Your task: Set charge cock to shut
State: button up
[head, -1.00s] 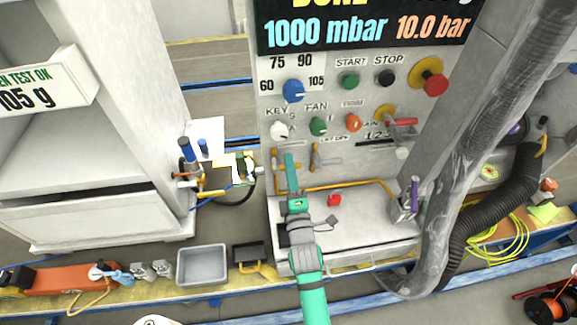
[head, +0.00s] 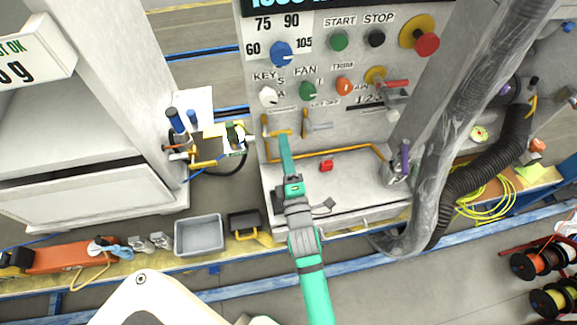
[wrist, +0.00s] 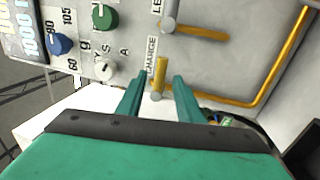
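The charge cock (head: 267,127) is the left of two yellow-handled cocks low on the grey panel in the head view. In the wrist view, the yellow charge cock handle (wrist: 161,72) stands beside the CHARGE label (wrist: 151,55), with its pale pivot end below. My teal gripper (wrist: 159,88) is open, with one finger on each side of the handle in the picture. Whether the fingers reach around it in depth or touch it, I cannot tell. In the head view my gripper (head: 285,142) is just in front of the cock and partly covers it.
The second cock (head: 316,127) is close to the right. Knobs, including the white key switch (head: 268,95) and green fan knob (head: 308,91), are above. A yellow pipe (head: 345,153) and red block (head: 326,166) are below. A large grey hose (head: 460,120) hangs at right.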

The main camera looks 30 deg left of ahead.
jog(key=shift+v, duration=3)
jog(key=s+d+f+m+t+h, duration=0.1)
jog(key=s+d+f+m+h, duration=0.1)
jog(key=s+d+m, duration=0.3)
jog(key=s+d+f+m+h, duration=0.1)
jog(key=d+f+m+h, duration=0.15)
jog(key=d, duration=0.45)
jog(key=s+d+f+m+t+h, duration=0.1)
jog(key=s+d+f+m+h, duration=0.15)
jog(key=d+m, duration=0.3)
jog(key=s+d+m+h, duration=0.2)
jog(key=s+m+h, duration=0.1)
jog(key=s+m, duration=0.4)
jog(key=s+d+m+h, duration=0.3)
jog(key=s+m+h, duration=0.1)
jog(key=s+m, duration=0.3)
jog(key=shift+s+d+r+g, duration=0.2)
jog(key=shift+d+g, duration=0.1)
jog(key=shift+g, duration=0.1)
